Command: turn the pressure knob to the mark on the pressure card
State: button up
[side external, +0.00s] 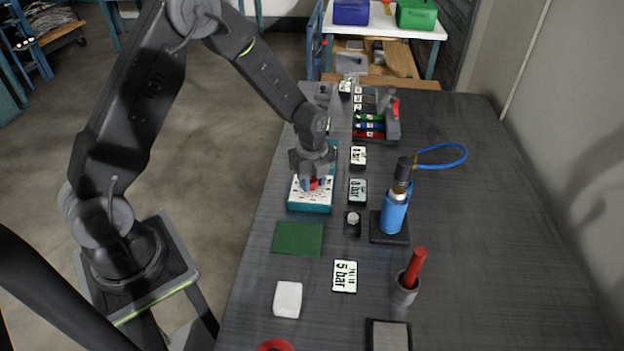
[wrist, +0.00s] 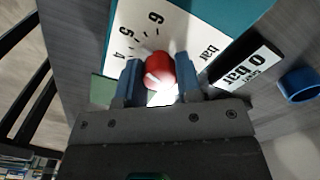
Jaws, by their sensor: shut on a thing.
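The red pressure knob (wrist: 159,68) sits on the white dial face (wrist: 128,20) of a teal box (side external: 310,208). The dial shows 4, 5, 6 and "bar" in the wrist view; where the knob points is hard to tell. My gripper (wrist: 160,78) is shut on the knob, one blue finger on each side. In the side view my gripper (side external: 314,184) comes down over the box and hides much of the dial.
A green mat (side external: 298,239), a white block (side external: 288,299), a blue bottle (side external: 394,213) with a hose, and a cup (side external: 404,290) holding a red handle are nearby. The table's right side is clear.

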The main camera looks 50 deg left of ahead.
aim_at(312, 180)
dwell(0.4)
jog(key=o, duration=0.9)
jog(key=shift+o, duration=0.2)
notch_tip(312, 180, up, 14)
jog(key=s+d+r+n+t, duration=0.2)
jog(key=s+r+n, duration=0.4)
jog(key=s+n, duration=0.3)
jog(key=s+d+r+n+t, duration=0.3)
jog(key=s+r+n, duration=0.3)
jog(key=s+n, duration=0.4)
jog(key=s, duration=0.2)
jog(key=shift+s+d+r+n+t, duration=0.15)
jog(key=shift+s+d+n+t, duration=0.15)
jog(key=shift+s+d, duration=0.1)
